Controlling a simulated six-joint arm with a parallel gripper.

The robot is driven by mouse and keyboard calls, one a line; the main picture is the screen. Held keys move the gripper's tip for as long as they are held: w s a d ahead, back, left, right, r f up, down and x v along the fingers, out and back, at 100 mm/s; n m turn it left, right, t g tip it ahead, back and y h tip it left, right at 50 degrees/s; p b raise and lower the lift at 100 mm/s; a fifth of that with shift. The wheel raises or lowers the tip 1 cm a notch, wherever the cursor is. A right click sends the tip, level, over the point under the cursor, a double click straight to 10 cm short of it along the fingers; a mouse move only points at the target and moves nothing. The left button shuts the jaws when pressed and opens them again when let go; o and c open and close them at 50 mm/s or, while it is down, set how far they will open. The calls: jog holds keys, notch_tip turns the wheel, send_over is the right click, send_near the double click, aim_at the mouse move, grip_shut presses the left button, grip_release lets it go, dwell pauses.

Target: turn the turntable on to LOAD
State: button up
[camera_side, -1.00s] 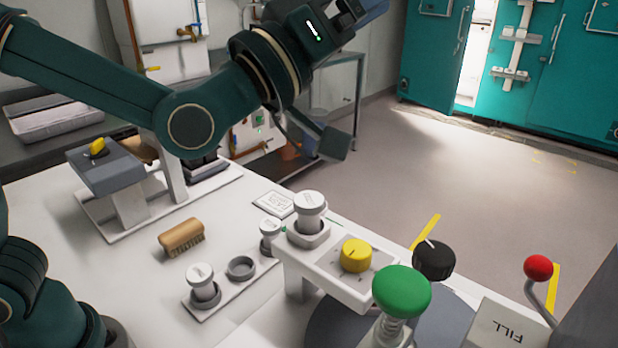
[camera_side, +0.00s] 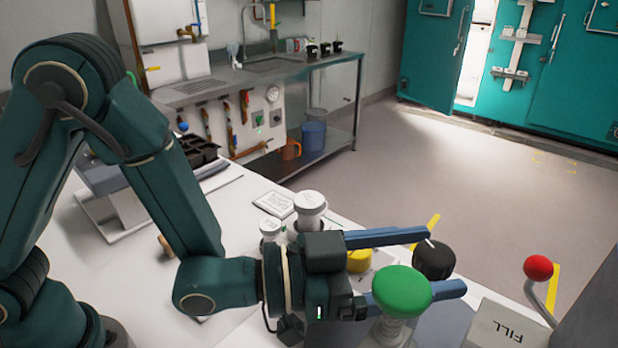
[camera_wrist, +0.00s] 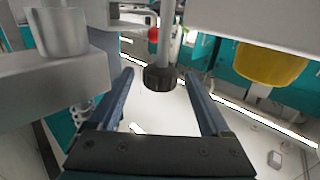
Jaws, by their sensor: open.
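A black knob (camera_side: 434,262) with a white pointer line stands at the right of the work, above a grey round disc (camera_side: 447,318). My gripper (camera_side: 444,260) is open, with its two blue fingers reaching right on either side of the black knob. In the wrist view the ribbed black knob (camera_wrist: 160,78) sits on a grey rod, in the gap between my fingertips (camera_wrist: 159,76). Neither finger clearly touches it. The word LOAD is not readable in either view.
A green mushroom knob (camera_side: 402,290) stands in front of my lower finger. A yellow knob (camera_side: 359,261) is partly hidden by my gripper. A white-capped vessel (camera_side: 310,205) stands behind my wrist. A box marked FILL (camera_side: 503,326) and a red-ball lever (camera_side: 538,268) are at the right.

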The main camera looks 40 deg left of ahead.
jog(key=shift+x, duration=1)
grip_shut()
jog(key=shift+w+r+m+g+h, duration=0.1)
jog(key=shift+r+m+g+h, duration=0.05)
jog(key=shift+m+g+h, duration=1.25)
jog(key=shift+g+h, duration=0.1)
jog(key=shift+g, duration=0.2)
grip_release()
